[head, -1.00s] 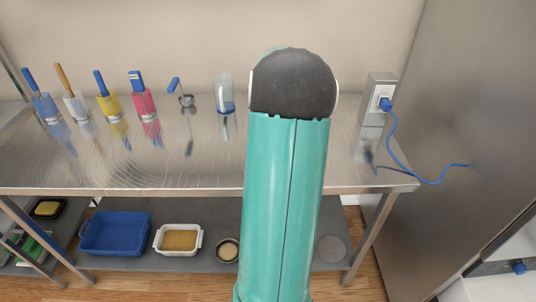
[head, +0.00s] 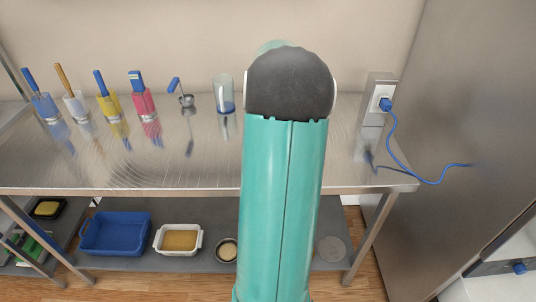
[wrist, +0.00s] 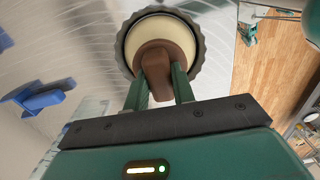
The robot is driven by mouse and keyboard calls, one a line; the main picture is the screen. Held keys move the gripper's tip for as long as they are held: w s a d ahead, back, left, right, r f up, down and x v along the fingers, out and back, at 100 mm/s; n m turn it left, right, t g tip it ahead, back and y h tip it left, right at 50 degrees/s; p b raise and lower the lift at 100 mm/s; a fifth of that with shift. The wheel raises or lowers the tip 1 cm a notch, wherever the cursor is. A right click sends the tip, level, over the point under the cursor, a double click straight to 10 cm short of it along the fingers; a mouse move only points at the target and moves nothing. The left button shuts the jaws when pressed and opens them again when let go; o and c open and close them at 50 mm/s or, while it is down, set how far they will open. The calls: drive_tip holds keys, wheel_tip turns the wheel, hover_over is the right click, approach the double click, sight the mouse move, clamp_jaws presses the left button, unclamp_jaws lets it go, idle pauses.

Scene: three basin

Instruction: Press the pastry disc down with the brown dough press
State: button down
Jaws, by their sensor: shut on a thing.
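My gripper (wrist: 159,80) is shut on the brown dough press (wrist: 157,62) in the wrist view, with a green finger on each side of its handle. The press's round brown base lies over the pale pastry disc (wrist: 142,25), which shows as a cream ring around it. The pastry sits inside a dark fluted tin (wrist: 199,48) above the steel table. Whether the press touches the pastry, I cannot tell. In the head view my arm hides the gripper, press and tin.
Utensils in coloured holders (head: 110,107), a small ladle (head: 186,100) and a clear glass (head: 224,93) stand along the back of the table (head: 60,170). A socket box (head: 378,98) with a blue cable (head: 397,150) is at right. Trays and dishes are on the lower shelf.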

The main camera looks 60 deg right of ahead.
drive_tip(key=shift+f, duration=1.55)
idle(0.5)
drive_tip(key=shift+r, duration=1.55)
drive_tip(key=shift+r, duration=3)
